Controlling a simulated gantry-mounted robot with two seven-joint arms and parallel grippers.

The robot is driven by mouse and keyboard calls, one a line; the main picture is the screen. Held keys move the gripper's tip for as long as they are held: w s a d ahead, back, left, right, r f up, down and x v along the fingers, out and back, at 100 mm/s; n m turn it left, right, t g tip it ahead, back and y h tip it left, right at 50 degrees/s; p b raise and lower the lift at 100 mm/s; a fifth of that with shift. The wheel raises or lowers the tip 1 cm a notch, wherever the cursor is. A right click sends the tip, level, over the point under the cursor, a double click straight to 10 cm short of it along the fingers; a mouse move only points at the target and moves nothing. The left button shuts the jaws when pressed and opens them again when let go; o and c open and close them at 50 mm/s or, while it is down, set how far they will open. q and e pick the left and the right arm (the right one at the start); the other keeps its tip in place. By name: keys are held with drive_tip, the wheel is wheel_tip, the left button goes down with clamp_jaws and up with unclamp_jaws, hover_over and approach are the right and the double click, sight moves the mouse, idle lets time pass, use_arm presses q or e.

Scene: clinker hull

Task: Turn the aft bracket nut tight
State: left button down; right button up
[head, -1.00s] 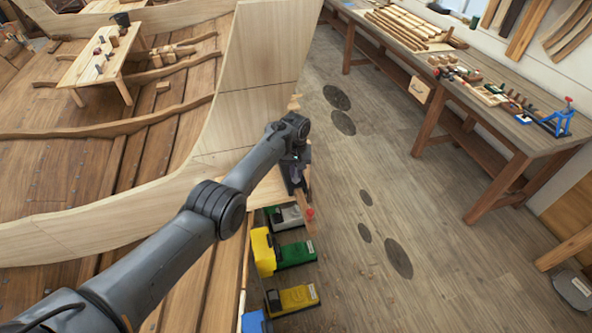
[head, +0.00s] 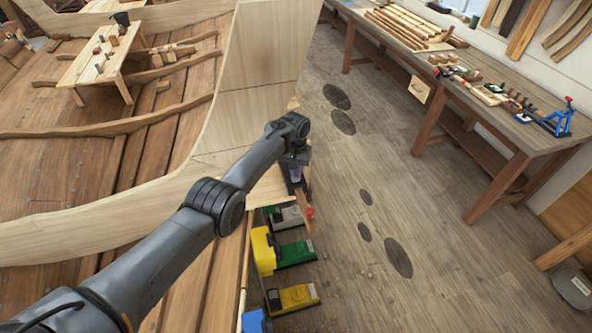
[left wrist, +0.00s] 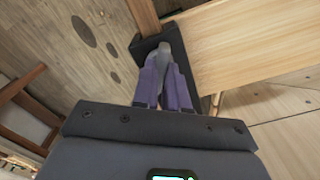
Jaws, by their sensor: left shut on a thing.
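The aft bracket is a dark fitting on the pale hull timber; it shows in the left wrist view (left wrist: 177,38) and, partly behind my gripper, in the head view (head: 288,183). My left gripper (head: 296,176) is at the bracket, at the end of the pale planking. In the left wrist view its two purple fingers (left wrist: 164,60) are closed together at a grey nut (left wrist: 164,47) on the bracket. The fingers hide most of the nut, so I cannot tell how far it is turned. My right gripper is not in view.
A workbench (head: 480,105) with tools runs along the right wall.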

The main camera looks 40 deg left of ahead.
use_arm(q)
drive_tip(key=c, duration=1.2)
unclamp_jaws()
drive_tip(key=shift+o, duration=0.2)
drive_tip(key=shift+r, duration=0.65)
wheel_tip(320, 180, up, 10)
drive_tip(key=shift+f, duration=0.25)
